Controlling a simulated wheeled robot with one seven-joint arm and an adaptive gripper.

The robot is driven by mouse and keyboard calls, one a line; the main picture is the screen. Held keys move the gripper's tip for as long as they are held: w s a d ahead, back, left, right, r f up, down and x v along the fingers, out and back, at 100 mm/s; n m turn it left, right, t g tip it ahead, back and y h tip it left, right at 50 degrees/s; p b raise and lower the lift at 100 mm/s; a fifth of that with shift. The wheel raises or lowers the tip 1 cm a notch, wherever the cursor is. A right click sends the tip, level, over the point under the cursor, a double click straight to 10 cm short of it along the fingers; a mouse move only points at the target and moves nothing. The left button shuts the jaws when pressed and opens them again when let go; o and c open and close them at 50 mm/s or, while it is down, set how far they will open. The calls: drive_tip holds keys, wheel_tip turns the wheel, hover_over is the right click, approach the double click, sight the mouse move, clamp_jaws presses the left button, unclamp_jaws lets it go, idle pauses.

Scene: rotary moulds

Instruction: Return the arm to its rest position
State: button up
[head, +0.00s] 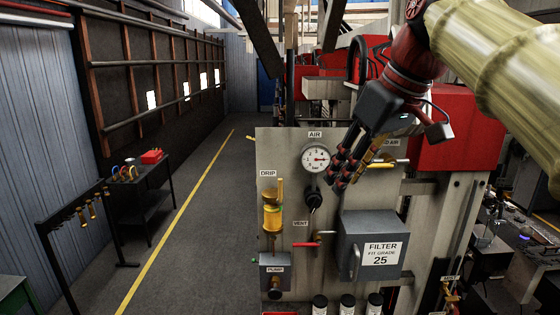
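My arm comes in from the top right. My gripper (346,166) points down and to the left in front of the grey panel (268,150), just right of the round AIR gauge (315,157). Its dark fingers have reddish tips. I cannot tell whether they are open or shut, or whether they touch the panel. A yellow handle (382,165) shows behind the gripper, and the label above it is partly covered. No object is clearly seen in the fingers.
The panel carries an amber DRIP cup (272,214), a red VENT lever (306,245), a FILTER box (370,247) and a PUMP box (275,270). A tool rack (86,212) and side table (148,180) stand left. The floor aisle (205,235) is clear.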

drive_tip(key=w+d+f+m+h+b, duration=0.1)
drive_tip(key=d+f+m+b, duration=0.15)
drive_tip(key=f, duration=0.65)
drive_tip(key=d+f+m+h+b, duration=0.1)
drive_tip(key=f+m+b, duration=0.15)
drive_tip(key=f, duration=0.75)
drive_tip(key=s+d+f+b, duration=0.1)
drive_tip(key=s+f+b, duration=0.5)
drive_tip(key=f, duration=0.8)
drive_tip(key=s+d+f+m+b, duration=0.1)
drive_tip(key=s+f+b, duration=0.6)
drive_tip(key=f, duration=0.8)
drive_tip(key=s+d+f+t+h+b, duration=0.1)
drive_tip(key=s+f+b, duration=0.6)
drive_tip(key=f+b, duration=0.4)
drive_tip(key=shift+d+f+m+b, duration=0.3)
drive_tip(key=shift+f+m+b, duration=0.1)
drive_tip(key=shift+f, duration=1.65)
